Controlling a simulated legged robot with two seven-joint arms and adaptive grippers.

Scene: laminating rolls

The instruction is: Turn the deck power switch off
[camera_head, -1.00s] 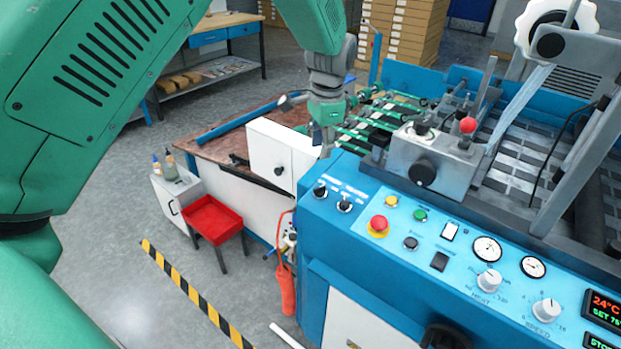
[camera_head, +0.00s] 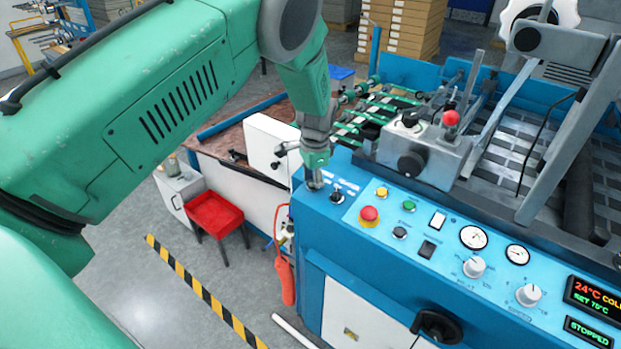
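The machine's blue control panel (camera_head: 377,245) runs along the front right. At its left end is a black switch knob (camera_head: 337,196) with white labels too small to read. My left gripper (camera_head: 315,182) points down at the panel's left corner, just left of that knob. It covers the spot where a second black switch knob stood in the earlier frame. I cannot tell whether its fingers touch or grip that knob, nor which of the two is the deck power switch. My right gripper is not in view.
A red emergency button (camera_head: 369,214), yellow button (camera_head: 382,192), green button (camera_head: 409,205) and gauges share the panel. The display (camera_head: 594,296) reads 24°C, and STOPPED shows below. A metal block with a red-knobbed lever (camera_head: 451,118) stands behind. A red stool (camera_head: 214,213) is left.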

